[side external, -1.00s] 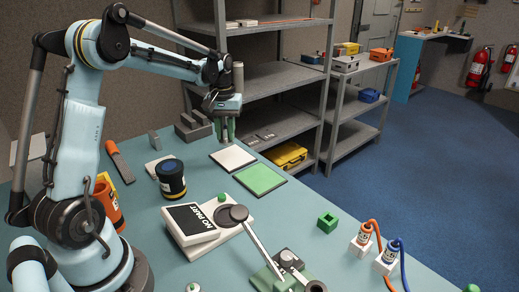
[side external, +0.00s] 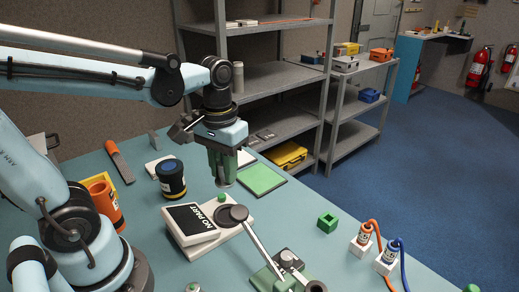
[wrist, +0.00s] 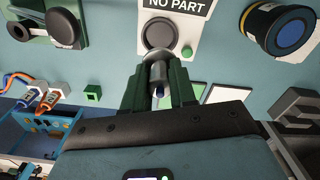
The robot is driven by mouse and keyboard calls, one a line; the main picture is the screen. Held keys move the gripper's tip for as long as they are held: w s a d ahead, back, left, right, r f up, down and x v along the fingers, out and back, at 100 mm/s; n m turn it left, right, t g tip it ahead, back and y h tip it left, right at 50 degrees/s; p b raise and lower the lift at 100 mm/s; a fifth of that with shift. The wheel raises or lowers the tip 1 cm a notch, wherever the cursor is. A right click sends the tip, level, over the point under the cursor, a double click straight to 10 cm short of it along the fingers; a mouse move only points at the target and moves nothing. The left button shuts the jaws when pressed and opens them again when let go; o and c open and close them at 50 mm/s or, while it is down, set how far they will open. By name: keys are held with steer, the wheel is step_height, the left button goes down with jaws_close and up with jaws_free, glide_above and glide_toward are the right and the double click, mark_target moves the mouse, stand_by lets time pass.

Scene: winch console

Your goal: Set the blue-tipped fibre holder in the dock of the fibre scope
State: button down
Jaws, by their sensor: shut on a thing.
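My gripper (side external: 222,182) has green fingers and is shut on a grey cylinder with a dark blue end, apparently the blue-tipped fibre holder (wrist: 158,72). The fingers hide most of it in the side view. A pale box with a "NO PART" display, apparently the fibre scope (side external: 190,240), stands on the bench. Its dark round seat, seemingly the dock (wrist: 160,33), shows bare beyond the fingertips in the wrist view. My gripper is above and behind the scope in the side view, and the holder is apart from the seat.
A lever (side external: 262,243) on a green base leans in front of the scope's seat. A black jar (side external: 172,179) stands left of my gripper. A green pad (side external: 262,180) lies to the right. Orange-corded and blue-corded plugs (side external: 388,254) stand at the right edge.

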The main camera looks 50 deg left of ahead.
steer(key=shift+s+f, duration=0.1)
steer(key=shift+f, duration=4.85)
steer(key=shift+f, duration=0.2)
steer(key=c, duration=0.9)
jaws_free()
steer(key=shift+r, duration=0.1)
step_height(320, 180, up, 12)
steer(key=t, duration=0.1)
steer(key=m+t, duration=0.1)
steer(key=f+m+t, duration=0.1)
steer(key=t, duration=0.1)
steer(key=shift+w+d+f, duration=0.1)
steer(key=shift+w+d, duration=0.15)
steer(key=shift+w, duration=0.05)
steer(key=t, duration=0.1)
steer(key=w+m+t, duration=0.1)
steer(key=t, duration=0.1)
steer(key=shift+d+f+m, duration=0.1)
steer(key=shift+d+m, duration=0.05)
steer(key=shift+m, duration=0.15)
